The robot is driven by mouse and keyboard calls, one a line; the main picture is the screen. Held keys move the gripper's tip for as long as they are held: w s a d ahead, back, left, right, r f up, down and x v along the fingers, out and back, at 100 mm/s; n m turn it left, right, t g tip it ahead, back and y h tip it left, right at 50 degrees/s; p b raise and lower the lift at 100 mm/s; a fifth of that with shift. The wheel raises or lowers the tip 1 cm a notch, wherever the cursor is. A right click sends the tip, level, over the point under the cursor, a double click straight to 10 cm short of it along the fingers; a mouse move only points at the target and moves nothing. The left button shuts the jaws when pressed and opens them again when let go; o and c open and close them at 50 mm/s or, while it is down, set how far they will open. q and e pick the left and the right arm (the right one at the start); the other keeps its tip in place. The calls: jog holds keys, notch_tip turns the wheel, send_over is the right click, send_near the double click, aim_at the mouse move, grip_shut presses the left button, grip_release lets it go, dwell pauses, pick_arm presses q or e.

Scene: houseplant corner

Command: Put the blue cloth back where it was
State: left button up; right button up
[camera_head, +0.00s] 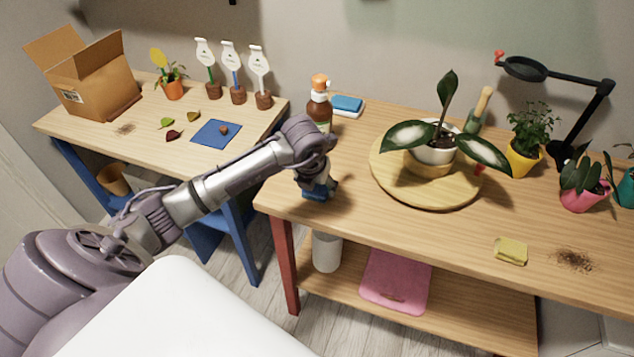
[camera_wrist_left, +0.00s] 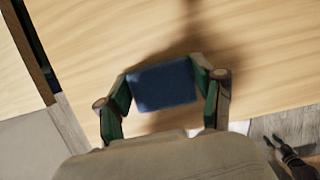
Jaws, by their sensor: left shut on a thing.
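My left gripper (camera_head: 318,187) is shut on a small dark blue folded cloth (camera_head: 315,194), low over the left front part of the right-hand table (camera_head: 350,213). In the left wrist view the blue cloth (camera_wrist_left: 163,84) sits between the two fingers of the left gripper (camera_wrist_left: 165,92). I cannot tell whether the cloth touches the wood. A lighter blue folded item (camera_head: 347,103) lies at the back of that table. What seems to be my right gripper (camera_wrist_left: 280,148) shows small and dark at the edge of the left wrist view.
A yellow sponge (camera_head: 511,251) and spilled soil (camera_head: 575,260) lie farther right. The front-middle tabletop is clear.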

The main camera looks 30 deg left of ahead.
pick_arm(q)
jog(key=shift+f, duration=0.1)
jog(key=o, duration=1.5)
jog(key=b+v, duration=0.1)
jog(key=v, duration=1.1)
jog(key=shift+d, duration=0.1)
